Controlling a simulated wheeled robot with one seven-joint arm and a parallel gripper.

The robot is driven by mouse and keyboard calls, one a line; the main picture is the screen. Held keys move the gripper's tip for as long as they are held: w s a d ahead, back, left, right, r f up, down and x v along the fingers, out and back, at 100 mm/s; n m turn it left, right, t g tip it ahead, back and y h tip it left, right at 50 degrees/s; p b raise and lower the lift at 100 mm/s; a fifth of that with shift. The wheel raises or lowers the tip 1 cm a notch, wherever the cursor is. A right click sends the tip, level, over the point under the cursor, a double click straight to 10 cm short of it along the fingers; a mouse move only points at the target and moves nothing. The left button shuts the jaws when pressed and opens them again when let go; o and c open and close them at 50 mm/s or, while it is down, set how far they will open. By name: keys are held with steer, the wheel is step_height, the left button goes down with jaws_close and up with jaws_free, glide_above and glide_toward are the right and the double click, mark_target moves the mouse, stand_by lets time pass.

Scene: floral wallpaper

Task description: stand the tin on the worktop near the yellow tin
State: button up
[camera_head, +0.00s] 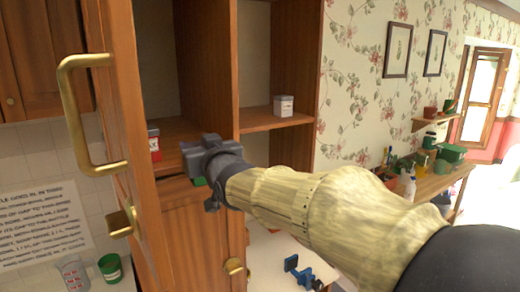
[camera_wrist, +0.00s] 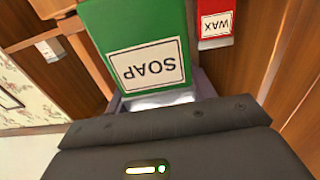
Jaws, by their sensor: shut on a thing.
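My gripper (camera_head: 200,158) is at the open cupboard, in front of its shelf. It is shut on a green tin with a white SOAP label (camera_wrist: 146,62), which fills the middle of the wrist view. The label reads upside down there. In the head view only a small green part of this tin (camera_head: 199,181) shows below my gripper; the rest is hidden. I cannot make out a yellow tin for certain; a small yellow thing (camera_head: 421,159) stands on the far bench at the right.
A red WAX tin (camera_wrist: 215,22) stands close beside the held tin; it also shows on the shelf (camera_head: 154,142). A pale tin (camera_head: 284,105) stands in the right compartment. The open door (camera_head: 140,110) is left of my gripper. A green pot (camera_head: 110,268) is at lower left.

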steer(key=d+f+m+h+b, duration=0.2)
steer(key=d+f, duration=0.7)
steer(key=f, duration=1.3)
steer(key=w+d+f+m+t+h+b, duration=0.1)
steer(key=d+f, duration=0.9)
steer(key=f, duration=1.3)
steer(key=w+d+f+m+t+h+b, duration=0.1)
steer(key=d+f+h+b, duration=0.3)
steer(key=f, duration=1.8)
steer(key=d+m+h, duration=0.1)
steer(key=d, duration=0.4)
steer(key=shift+w+d+f+m+h, duration=0.15)
steer(key=shift+d+m+h, duration=0.05)
steer(key=shift+m+h, duration=0.2)
steer(key=shift+d, duration=0.1)
